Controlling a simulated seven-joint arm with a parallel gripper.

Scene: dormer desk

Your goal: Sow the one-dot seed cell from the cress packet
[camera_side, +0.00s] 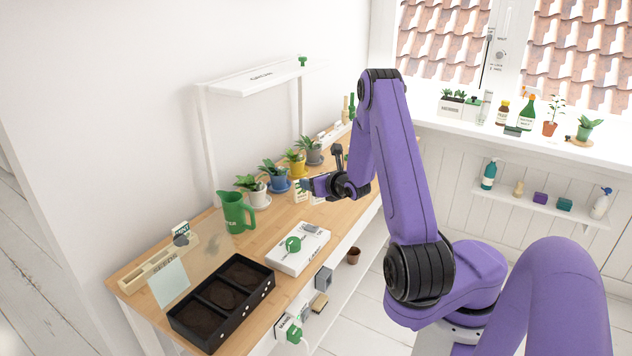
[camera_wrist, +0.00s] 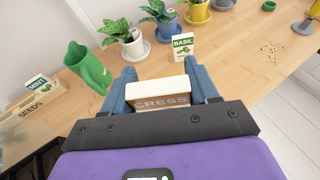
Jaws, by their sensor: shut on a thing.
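My gripper (camera_wrist: 163,85) has its blue fingers shut on the cress packet (camera_wrist: 160,94), a white-topped packet with a brown face lettered CRESS. In the side view my gripper (camera_side: 312,187) is over the far part of the desk, well away from the seed tray. The black seed tray (camera_side: 183,323) lies at the near end of the desk with three cells of dark soil in a row. Pale dots mark its front wall, too small to tell which cell has one dot. A dark corner at the lower left of the wrist view may be the tray.
A basil packet (camera_wrist: 183,46) stands beyond the held packet. A green jug (camera_side: 236,212), potted plants (camera_side: 274,174) and a seeds box (camera_wrist: 35,112) with a mint packet line the wall side. A white device (camera_side: 301,262) lies beside the tray. Crumbs (camera_wrist: 272,49) lie at right.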

